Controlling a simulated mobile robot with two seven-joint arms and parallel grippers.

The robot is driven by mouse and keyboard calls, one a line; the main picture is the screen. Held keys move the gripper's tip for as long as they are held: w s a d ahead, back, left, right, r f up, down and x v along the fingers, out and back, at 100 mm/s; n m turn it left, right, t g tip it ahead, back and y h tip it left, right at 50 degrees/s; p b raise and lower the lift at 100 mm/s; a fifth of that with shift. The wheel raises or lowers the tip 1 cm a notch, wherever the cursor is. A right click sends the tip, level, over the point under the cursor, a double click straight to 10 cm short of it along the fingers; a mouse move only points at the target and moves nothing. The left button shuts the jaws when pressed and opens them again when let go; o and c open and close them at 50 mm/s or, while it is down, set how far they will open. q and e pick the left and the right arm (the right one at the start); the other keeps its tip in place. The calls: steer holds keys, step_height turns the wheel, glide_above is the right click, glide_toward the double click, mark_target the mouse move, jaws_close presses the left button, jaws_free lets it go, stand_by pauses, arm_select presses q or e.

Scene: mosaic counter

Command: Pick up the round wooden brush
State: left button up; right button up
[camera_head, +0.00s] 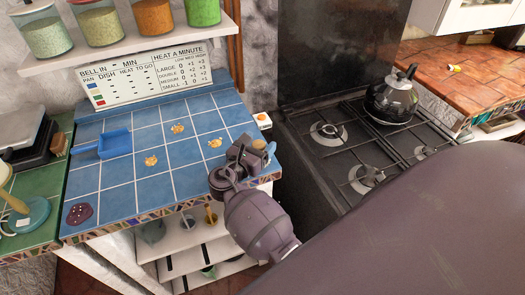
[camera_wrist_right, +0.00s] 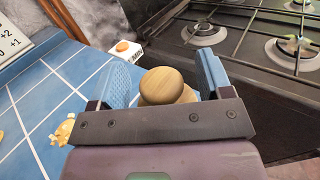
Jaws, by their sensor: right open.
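The round wooden brush (camera_wrist_right: 163,86) shows in the right wrist view as a light wooden knob between my gripper's two fingers, with a gap on each side. In the head view its top (camera_head: 259,144) peeks out beside the gripper at the right edge of the blue tiled counter (camera_head: 114,172). My right gripper (camera_head: 246,158) is open around the brush; its blue finger pads also show in the right wrist view (camera_wrist_right: 165,80). The lower part of the brush is hidden behind the gripper. My left gripper is not in view.
A white timer box with an orange button (camera_head: 263,120) stands just behind the brush. Crumb piles (camera_head: 178,128) and a blue dustpan (camera_head: 108,146) lie on the tiles. The stove (camera_head: 345,150) with a black kettle (camera_head: 392,98) is to the right. Shelves (camera_head: 185,235) sit below.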

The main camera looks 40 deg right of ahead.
mark_target(258, 143)
steer(key=shift+a, duration=0.1)
steer(key=shift+c, duration=1)
steer(key=c, duration=0.8)
step_height(258, 143, up, 20)
steer(key=shift+r+p, duration=0.1)
steer(key=shift+p, duration=0.75)
